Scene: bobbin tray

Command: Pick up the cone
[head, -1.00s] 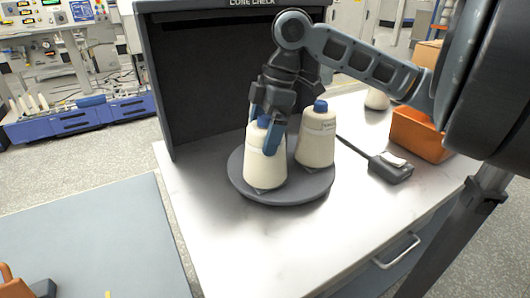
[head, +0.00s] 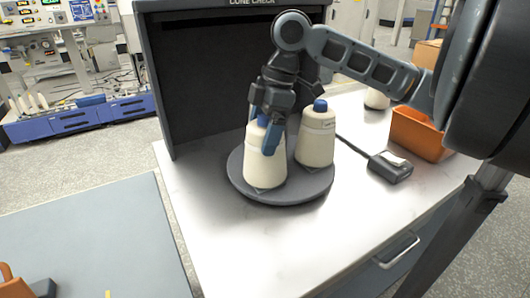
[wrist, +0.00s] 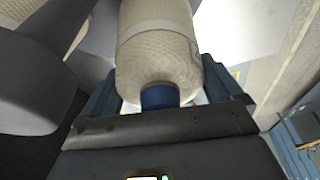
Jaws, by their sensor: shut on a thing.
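Two cream yarn cones with blue tips stand on a round dark grey turntable (head: 285,194). My gripper (head: 264,137) is at the top of the left cone (head: 264,170), with its blue fingers on either side of the cone's upper part. It is shut on this cone, which is upright and seems still on the turntable. In the wrist view the held cone (wrist: 158,55) sits between the two fingers (wrist: 165,95), its blue tip near the palm. The right cone (head: 315,147) stands close beside it, untouched.
A dark booth (head: 215,80) stands behind the turntable. The white tabletop (head: 240,245) is clear in front.

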